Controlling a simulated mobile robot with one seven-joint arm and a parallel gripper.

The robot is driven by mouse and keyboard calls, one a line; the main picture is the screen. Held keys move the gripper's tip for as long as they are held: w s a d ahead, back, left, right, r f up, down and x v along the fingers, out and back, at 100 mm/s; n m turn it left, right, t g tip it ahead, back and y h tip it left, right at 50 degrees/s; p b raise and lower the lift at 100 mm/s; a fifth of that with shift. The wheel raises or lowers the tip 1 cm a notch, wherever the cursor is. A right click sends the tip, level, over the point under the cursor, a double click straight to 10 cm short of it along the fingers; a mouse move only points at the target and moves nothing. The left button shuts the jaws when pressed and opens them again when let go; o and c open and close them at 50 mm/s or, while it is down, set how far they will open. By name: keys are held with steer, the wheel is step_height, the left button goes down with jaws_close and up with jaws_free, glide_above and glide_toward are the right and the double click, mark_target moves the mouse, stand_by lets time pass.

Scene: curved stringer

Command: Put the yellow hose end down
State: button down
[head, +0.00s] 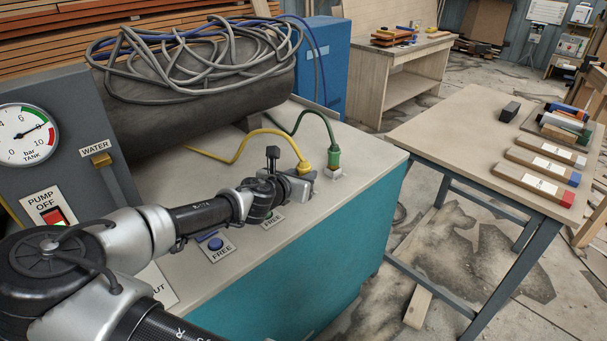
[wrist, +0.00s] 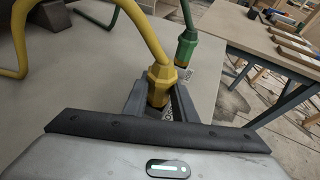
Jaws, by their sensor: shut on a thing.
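The yellow hose (head: 239,148) runs across the top of the teal bench and bends down into its yellow hose end (head: 305,167). My gripper (head: 302,182) is shut on this hose end, near the right part of the bench top. In the wrist view the yellow hose end (wrist: 160,83) is upright between my two fingers (wrist: 157,104). Whether the hose end touches the bench top or a fitting is hidden by the gripper.
A green hose end (head: 333,157) stands upright on a labelled spot close to the right. A blue fitting (head: 216,243) and "FREE" labels lie nearer. The grey tank (head: 190,100) carries coiled hoses behind. A wooden table (head: 440,130) stands right, past a gap.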

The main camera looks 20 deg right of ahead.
steer(key=c, duration=1.3)
jaws_free()
steer(key=shift+c, duration=0.2)
steer(key=shift+r, duration=0.15)
steer(key=p+v, duration=0.2)
steer(key=v, duration=1)
steer(key=shift+r, duration=0.1)
